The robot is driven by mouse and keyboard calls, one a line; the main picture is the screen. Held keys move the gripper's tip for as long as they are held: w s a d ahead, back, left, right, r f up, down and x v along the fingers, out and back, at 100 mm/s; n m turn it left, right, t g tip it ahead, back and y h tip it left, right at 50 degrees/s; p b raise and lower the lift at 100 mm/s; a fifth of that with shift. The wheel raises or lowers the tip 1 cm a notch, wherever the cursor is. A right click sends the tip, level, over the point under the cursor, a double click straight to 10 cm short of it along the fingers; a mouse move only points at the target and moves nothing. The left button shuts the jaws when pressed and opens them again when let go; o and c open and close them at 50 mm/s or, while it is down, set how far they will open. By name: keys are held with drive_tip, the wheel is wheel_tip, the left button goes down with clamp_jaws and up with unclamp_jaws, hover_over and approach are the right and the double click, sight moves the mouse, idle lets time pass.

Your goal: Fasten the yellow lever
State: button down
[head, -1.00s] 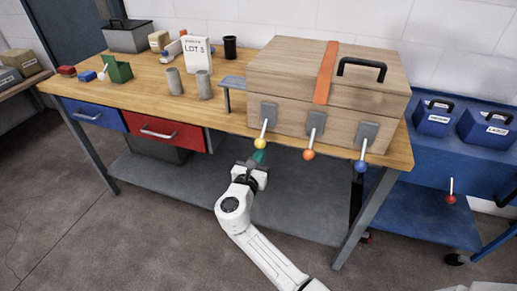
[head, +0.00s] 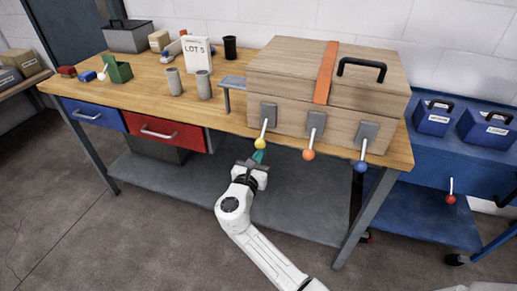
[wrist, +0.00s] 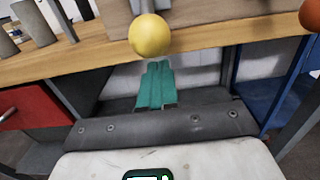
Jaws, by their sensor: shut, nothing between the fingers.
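The yellow lever (head: 262,137) hangs from a grey plate at the left of the wooden box's front, its yellow ball at the lower end. The ball (wrist: 151,35) shows large in the wrist view, just beyond my fingertips. My gripper (head: 258,157) has teal fingers, shut together and empty, just below the ball in the head view. The fingers also show in the wrist view (wrist: 157,84), pointing at the ball. A small gap seems to lie between them; contact cannot be told for sure.
An orange-ball lever (head: 309,150) and a blue-ball lever (head: 360,164) hang to the right on the wooden box (head: 270,85). The workbench edge (head: 228,122) runs behind the levers. A red drawer (head: 165,133) is at left. Space in front of the bench is free.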

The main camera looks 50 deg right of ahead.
drive_tip(key=shift+r+p, duration=3.5)
drive_tip(key=shift+r, duration=0.25)
drive_tip(key=shift+a+f, duration=0.1)
drive_tip(key=shift+f, duration=0.15)
drive_tip(key=shift+s+a+f+b, duration=0.2)
drive_tip(key=shift+a+f, duration=0.15)
drive_tip(key=shift+a, duration=0.15)
drive_tip(key=shift+s+a+f+b, duration=0.2)
drive_tip(key=shift+a+f, duration=0.1)
drive_tip(key=shift+a, duration=0.15)
drive_tip(key=p, duration=0.2)
approach(258, 143)
drive_tip(key=shift+x, duration=0.95)
drive_tip(key=shift+s, duration=0.1)
